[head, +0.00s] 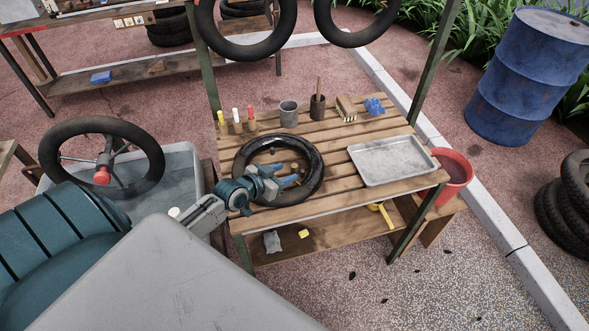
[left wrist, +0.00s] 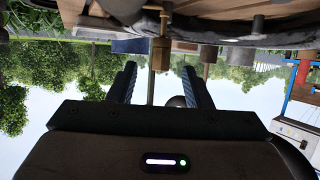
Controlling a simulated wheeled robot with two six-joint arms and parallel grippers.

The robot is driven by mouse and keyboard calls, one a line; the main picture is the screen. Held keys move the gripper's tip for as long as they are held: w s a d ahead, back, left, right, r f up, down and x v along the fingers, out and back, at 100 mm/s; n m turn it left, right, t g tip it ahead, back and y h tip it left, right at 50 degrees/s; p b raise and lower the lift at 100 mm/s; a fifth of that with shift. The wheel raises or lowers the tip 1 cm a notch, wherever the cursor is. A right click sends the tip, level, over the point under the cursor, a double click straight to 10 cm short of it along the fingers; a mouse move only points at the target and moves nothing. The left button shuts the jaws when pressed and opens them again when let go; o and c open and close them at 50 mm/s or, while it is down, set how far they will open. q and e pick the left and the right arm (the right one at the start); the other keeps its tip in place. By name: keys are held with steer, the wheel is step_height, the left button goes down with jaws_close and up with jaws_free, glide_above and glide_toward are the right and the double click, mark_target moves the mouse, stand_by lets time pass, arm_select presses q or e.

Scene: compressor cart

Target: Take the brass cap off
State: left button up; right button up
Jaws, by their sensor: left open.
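The brass cap (left wrist: 160,48) shows in the left wrist view, at the end of a thin stem between the finger lines of my left gripper (left wrist: 158,68). The gripper is open, with one finger to each side and the cap just beyond the tips. I see no contact. In the head view my left gripper (head: 287,182) reaches over the inner side of a black tyre (head: 316,165) lying on the slatted wooden bench (head: 345,200). The cap cannot be made out there. My right gripper is not in view.
A metal tray (head: 388,160) lies at the bench's right. Grey cup (head: 288,114), dark cup (head: 317,108), brush (head: 346,109) and coloured markers (head: 236,117) stand along the back. A red bucket (head: 455,170) is beside the bench; a wheel (head: 78,131) is over a water tub (head: 185,170).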

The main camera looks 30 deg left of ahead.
mark_target(292, 169)
arm_select(q)
steer(key=shift+x, duration=0.9)
steer(key=shift+w+d+p, duration=0.1)
steer(key=shift+w+p, duration=0.2)
steer(key=shift+w, duration=0.25)
steer(key=x, duration=0.3)
steer(key=shift+w+p, duration=0.25)
steer(key=shift+p, duration=0.15)
steer(key=shift+w+d+f, duration=0.1)
steer(key=shift+w+f, duration=0.2)
steer(key=shift+w, duration=0.05)
steer(key=shift+s, duration=0.1)
steer(key=c, duration=0.4)
jaws_close()
